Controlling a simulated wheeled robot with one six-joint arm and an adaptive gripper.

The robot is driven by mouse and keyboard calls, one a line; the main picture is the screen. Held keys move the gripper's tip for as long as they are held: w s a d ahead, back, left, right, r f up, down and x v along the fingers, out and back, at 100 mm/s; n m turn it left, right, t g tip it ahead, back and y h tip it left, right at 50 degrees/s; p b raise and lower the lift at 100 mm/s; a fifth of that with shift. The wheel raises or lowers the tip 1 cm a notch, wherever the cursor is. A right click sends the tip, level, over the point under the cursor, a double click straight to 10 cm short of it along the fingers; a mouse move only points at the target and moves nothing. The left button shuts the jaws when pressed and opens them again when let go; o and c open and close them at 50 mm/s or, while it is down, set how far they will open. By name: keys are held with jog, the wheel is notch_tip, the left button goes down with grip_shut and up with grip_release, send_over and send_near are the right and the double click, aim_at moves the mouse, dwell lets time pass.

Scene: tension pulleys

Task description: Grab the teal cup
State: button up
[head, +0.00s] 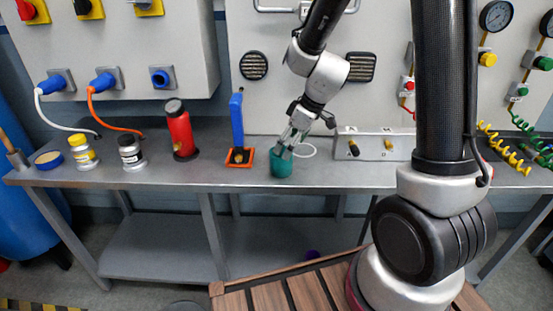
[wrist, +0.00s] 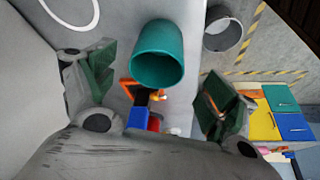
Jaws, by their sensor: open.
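The teal cup (head: 281,164) stands on the grey metal bench in the head view, near its front edge. My gripper (head: 288,145) is just above and around the top of the cup there, with its fingers pointing down. In the wrist view the cup (wrist: 159,55) shows its open mouth and lies between the two spread fingers of my gripper (wrist: 155,90), with a gap on each side. The gripper is open and holds nothing. Part of the cup's top is hidden behind the fingers in the head view.
An orange tray (head: 240,163) with a blue-handled tool (head: 237,120) stands left of the cup. A red bottle (head: 181,130) and two small jars are farther left. A switch box (head: 375,144) stands right. The bench (head: 330,173) is clear in front of the box.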

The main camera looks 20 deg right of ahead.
aim_at(277, 162)
jog(key=x, duration=0.9)
jog(key=shift+w+a, duration=0.3)
jog(key=shift+w, duration=0.1)
jog(key=c, duration=0.9)
